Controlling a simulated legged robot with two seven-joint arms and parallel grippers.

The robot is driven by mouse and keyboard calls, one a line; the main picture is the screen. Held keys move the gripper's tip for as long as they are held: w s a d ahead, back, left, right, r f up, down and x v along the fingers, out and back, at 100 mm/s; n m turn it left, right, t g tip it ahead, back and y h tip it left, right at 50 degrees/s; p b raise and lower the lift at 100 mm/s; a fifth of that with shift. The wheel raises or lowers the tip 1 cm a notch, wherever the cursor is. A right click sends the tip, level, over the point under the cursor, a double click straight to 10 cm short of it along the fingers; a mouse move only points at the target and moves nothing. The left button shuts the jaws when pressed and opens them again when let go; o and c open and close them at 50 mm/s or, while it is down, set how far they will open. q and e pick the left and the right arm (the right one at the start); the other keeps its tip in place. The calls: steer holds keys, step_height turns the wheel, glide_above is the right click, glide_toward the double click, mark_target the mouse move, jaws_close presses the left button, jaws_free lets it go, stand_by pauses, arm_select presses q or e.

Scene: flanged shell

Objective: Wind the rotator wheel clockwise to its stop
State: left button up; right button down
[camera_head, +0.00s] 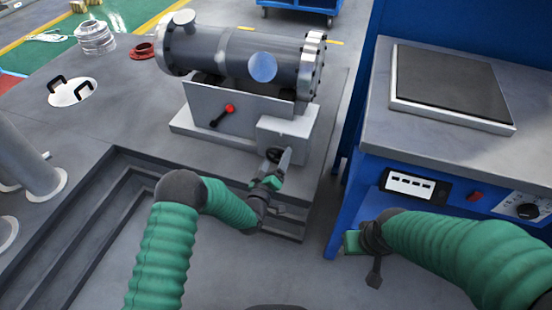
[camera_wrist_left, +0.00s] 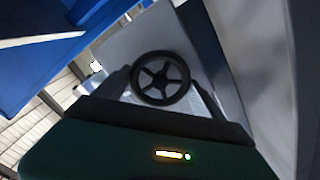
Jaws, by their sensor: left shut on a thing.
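The rotator wheel (camera_head: 273,155) is a small dark handwheel on the front of a light grey box under the flanged shell (camera_head: 240,57). In the left wrist view the wheel (camera_wrist_left: 160,79) shows its round rim and several spokes, with a finger at each side of the rim. My left gripper (camera_head: 279,164) is shut on the wheel and partly covers it in the head view. My right gripper (camera_head: 374,272) hangs in front of the blue bench, away from the wheel; its finger gap cannot be made out.
The shell's cradle (camera_head: 240,112) carries a red-knobbed lever (camera_head: 229,108) left of the wheel. A blue bench (camera_head: 375,130) with a dark plate (camera_head: 450,85) stands at right. A stepped recess (camera_head: 110,190) lies at left. A red ring (camera_head: 142,51) and a clear coil (camera_head: 94,37) sit further back.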

arm_select(q)
steer(key=shift+s+f, duration=0.15)
steer(key=shift+f, duration=0.25)
steer(key=o, duration=1.1)
steer(key=shift+o, duration=1.2)
steer(key=shift+r, duration=0.2)
steer(key=shift+s+a+r+p, duration=0.1)
steer(key=shift+s+p, duration=0.15)
steer(key=shift+p, duration=0.05)
steer(key=p+v, duration=0.4)
steer(key=v, duration=1.2)
steer(key=shift+p, duration=0.4)
